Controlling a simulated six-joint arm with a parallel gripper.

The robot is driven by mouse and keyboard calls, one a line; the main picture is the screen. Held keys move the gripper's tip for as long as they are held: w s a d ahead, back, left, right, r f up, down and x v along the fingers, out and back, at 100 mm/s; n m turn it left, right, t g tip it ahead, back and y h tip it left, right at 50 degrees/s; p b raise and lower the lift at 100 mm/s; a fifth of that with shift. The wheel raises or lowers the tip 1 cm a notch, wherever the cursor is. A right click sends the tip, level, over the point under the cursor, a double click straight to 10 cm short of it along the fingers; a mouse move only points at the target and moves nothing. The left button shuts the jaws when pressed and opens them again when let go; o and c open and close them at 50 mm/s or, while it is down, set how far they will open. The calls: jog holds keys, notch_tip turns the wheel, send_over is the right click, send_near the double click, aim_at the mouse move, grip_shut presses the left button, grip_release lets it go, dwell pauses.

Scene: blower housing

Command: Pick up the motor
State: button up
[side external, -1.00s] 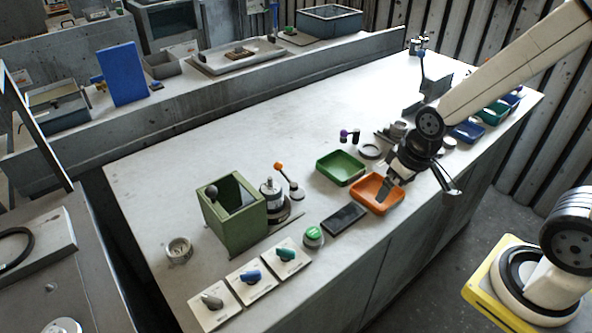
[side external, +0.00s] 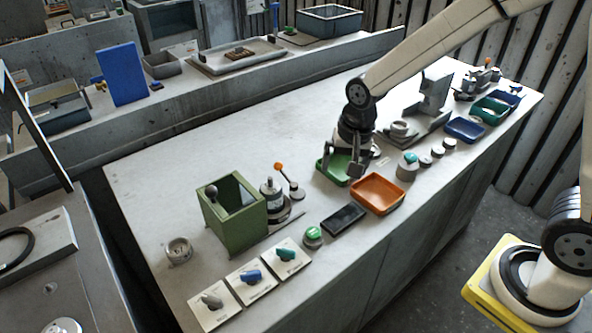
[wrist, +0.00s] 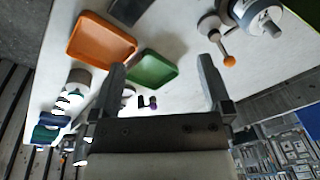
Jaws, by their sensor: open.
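A silver-grey cylinder with a small shaft on top, which looks like the motor (side external: 270,191), stands upright on a dark round base beside the green box-shaped housing (side external: 233,212). The motor also shows at the top right of the wrist view (wrist: 261,17), partly cut off by the frame edge. My gripper (side external: 344,173) is open and empty, fingers pointing down, above the green tray (side external: 327,172). It is apart from the motor, to its right in the side view. In the wrist view both fingers are spread, with the green tray (wrist: 155,70) showing between them.
A lever with an orange ball (side external: 279,166) stands close beside the motor. An orange tray (side external: 378,194), a black block (side external: 344,219) and a green button (side external: 313,236) lie along the front. Several switch plates (side external: 250,281) sit front left. The table behind the housing is clear.

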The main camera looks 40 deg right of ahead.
aim_at(269, 178)
jog(key=w+a+m, duration=0.3)
jog(key=w+a+m+g, duration=0.1)
jog(key=w+a+m, duration=0.2)
jog(key=w+m, duration=0.1)
jog(key=w+a+m, duration=0.3)
jog(key=m, duration=0.1)
jog(key=shift+w+a+f, duration=0.3)
jog(key=shift+f, duration=0.1)
jog(key=shift+w+a+m+g, duration=0.35)
jog(key=shift+a+m, duration=0.15)
jog(key=shift+m, duration=0.2)
jog(key=shift+f, duration=0.1)
jog(key=shift+f, duration=1.25)
jog(key=shift+f, duration=0.1)
jog(key=shift+w+a+f, duration=0.1)
jog(key=shift+f, duration=2.4)
jog(key=shift+r, duration=0.1)
grip_shut()
